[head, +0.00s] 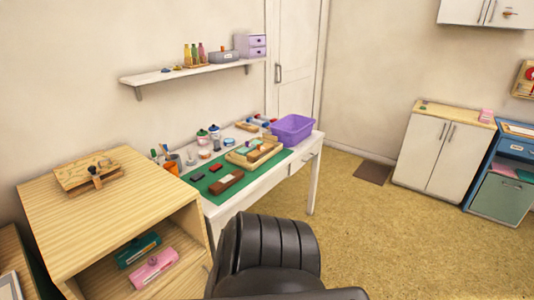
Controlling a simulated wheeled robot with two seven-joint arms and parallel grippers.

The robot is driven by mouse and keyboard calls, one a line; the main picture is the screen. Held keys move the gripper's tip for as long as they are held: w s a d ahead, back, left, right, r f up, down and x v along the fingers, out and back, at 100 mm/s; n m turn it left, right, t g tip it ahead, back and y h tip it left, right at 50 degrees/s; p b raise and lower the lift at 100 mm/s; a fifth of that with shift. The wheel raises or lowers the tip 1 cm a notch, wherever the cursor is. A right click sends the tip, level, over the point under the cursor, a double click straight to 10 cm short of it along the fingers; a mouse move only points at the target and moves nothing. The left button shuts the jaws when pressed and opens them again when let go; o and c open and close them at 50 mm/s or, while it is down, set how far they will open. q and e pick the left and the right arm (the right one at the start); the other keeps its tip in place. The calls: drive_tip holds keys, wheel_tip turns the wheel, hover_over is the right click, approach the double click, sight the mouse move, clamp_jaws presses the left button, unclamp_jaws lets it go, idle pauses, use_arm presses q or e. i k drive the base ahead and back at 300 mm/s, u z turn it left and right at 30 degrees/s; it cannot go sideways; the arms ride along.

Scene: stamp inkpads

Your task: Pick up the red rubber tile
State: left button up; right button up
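A small reddish block (215,168) lies on the green mat (237,201) on the white desk. It may be the red rubber tile, but it is too small to be sure. A dark block (197,177) lies just to its left on the mat. A brown wooden block (226,182) lies in front of them. Neither of my grippers is in view.
A black padded chair (275,245) stands before the desk. A wooden tray (256,158) of blocks and a purple bin (292,129) occupy the desk's right part. Jars and a pen cup stand behind the mat. A wooden cabinet (105,205) stands left; open floor lies right.

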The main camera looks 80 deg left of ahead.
sight(215, 168)
drive_tip(key=u, duration=3.3)
